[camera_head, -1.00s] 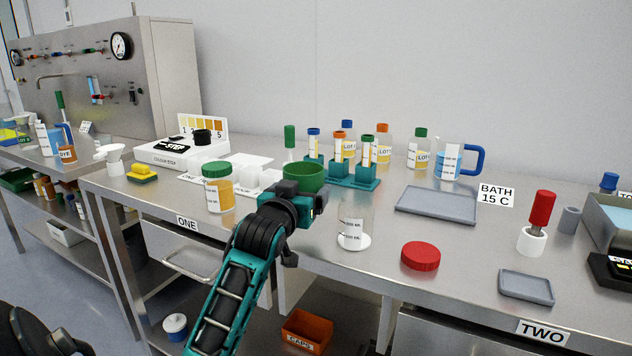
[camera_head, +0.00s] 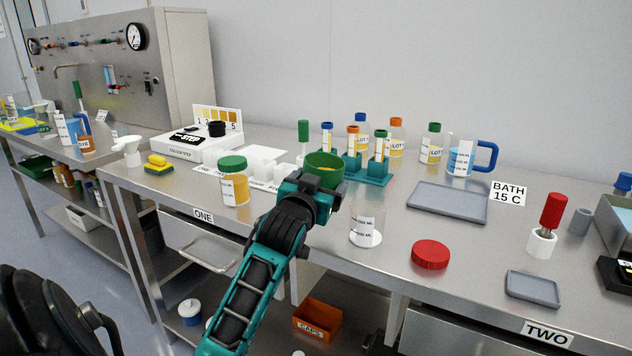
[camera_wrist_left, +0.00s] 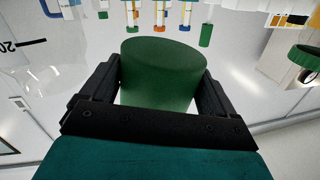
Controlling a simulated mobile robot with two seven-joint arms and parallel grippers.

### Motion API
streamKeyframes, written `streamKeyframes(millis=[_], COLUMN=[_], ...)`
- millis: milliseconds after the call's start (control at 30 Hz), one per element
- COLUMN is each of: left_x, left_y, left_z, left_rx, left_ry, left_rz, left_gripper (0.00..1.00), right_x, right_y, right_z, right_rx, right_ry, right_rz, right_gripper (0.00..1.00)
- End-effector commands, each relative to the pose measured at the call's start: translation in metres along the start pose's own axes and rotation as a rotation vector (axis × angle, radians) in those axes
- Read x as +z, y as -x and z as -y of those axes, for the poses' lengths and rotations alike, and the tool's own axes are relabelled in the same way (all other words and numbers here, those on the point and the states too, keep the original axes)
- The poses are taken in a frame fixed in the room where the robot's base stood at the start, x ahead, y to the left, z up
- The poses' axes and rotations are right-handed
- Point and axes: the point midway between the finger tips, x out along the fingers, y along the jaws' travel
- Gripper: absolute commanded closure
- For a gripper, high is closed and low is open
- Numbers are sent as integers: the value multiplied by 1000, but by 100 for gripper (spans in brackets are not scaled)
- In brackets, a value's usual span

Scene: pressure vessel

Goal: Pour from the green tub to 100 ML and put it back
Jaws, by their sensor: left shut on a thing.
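My left gripper (camera_head: 312,192) is shut on the green tub (camera_head: 325,166), and the tub also shows between its fingers in the left wrist view (camera_wrist_left: 162,75). The tub is nearly upright, tilted slightly, and yellowish contents show inside its rim. It is above the bench, left of and higher than the clear measuring vessel (camera_head: 367,222). The vessel has white marked labels and a white base, and it stands upright on the bench. I see no clear contents in it. The label digits are too small to read surely. My right gripper is not in view.
A red lid (camera_head: 430,254) lies right of the vessel, with a grey tray (camera_head: 447,201) behind it. A green-capped jar (camera_head: 233,181) stands to the left. A teal tube rack (camera_head: 367,168) stands behind the tub. The bench's front edge is close below the vessel.

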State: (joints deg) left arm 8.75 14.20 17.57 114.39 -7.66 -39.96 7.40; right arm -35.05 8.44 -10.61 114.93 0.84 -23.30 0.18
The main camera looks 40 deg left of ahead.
Motion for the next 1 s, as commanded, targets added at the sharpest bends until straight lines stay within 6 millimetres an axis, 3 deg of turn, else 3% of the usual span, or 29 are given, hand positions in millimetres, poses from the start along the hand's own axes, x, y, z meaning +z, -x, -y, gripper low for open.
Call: streamKeyframes(millis=[33, 600, 1000], left_x=[-11, -51, -50], left_y=[1, 4, 4], left_z=[0, -6, -10], left_rx=[-1, -10, -13], left_ry=[-26, -207, -252], left_rz=[-12, -39, -46], left_gripper=[76, 76, 76], right_x=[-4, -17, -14], right_y=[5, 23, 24], right_z=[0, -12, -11], right_rx=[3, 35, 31], right_ry=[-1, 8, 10], right_rz=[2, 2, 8], right_gripper=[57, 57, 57])
